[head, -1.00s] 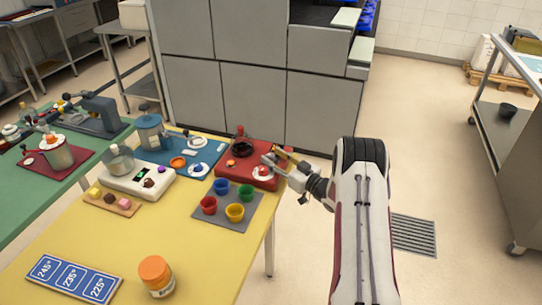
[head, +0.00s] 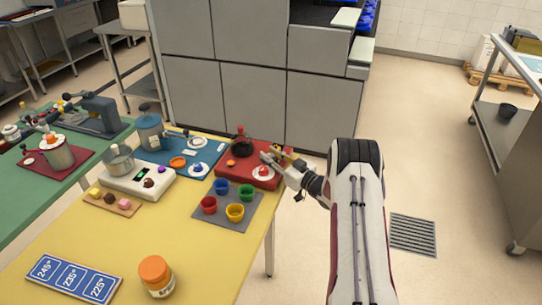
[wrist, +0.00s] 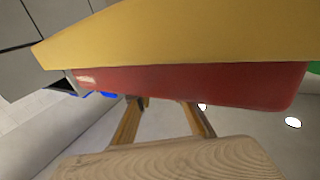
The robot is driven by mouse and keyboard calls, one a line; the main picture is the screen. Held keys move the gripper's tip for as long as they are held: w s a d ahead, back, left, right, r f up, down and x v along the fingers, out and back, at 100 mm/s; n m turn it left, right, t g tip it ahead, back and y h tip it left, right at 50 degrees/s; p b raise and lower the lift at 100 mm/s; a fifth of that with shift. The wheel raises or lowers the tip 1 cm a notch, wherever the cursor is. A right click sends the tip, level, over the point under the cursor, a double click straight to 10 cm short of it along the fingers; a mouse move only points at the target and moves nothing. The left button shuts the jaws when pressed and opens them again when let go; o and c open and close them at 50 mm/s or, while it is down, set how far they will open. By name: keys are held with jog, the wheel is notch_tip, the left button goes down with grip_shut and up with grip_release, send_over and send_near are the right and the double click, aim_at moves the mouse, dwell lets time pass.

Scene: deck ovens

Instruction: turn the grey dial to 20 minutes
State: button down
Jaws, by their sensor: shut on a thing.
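My gripper (head: 266,157) is low over the back right corner of the red box (head: 228,174), at the end of the arm. It is shut on a wooden piece, whose light, grained face (wrist: 170,160) fills the bottom of the wrist view and hides my fingertips. Two brown prongs run from this piece up to the red box (wrist: 190,86). I cannot make out a grey dial or any minute marks in either view. A white disc with a red knob (head: 263,172) is on the red box, just in front of my gripper.
The yellow table (head: 190,265) carries a grey mat with several coloured cups (head: 235,211), a white box with a pot (head: 118,160), and an orange-lidded jar (head: 155,274). A tall grey cabinet (head: 250,95) stands behind. Open floor is at right.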

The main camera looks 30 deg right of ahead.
jog(key=shift+m+h, duration=0.7)
jog(key=shift+h, duration=0.4)
jog(key=c, duration=1.8)
grip_release()
jog(key=shift+o, duration=0.2)
jog(key=shift+n+y, duration=0.7)
jog(key=shift+y, duration=0.4)
jog(key=shift+s+d, duration=0.1)
jog(key=shift+s, duration=0.15)
jog(key=v, duration=0.7)
jog(key=shift+s, duration=0.15)
jog(key=shift+m+h, duration=0.4)
jog(key=shift+h, duration=0.2)
jog(key=shift+a+v, duration=0.15)
jog(key=shift+v, duration=0.9)
jog(key=shift+a+v, duration=0.15)
jog(key=shift+v, duration=0.9)
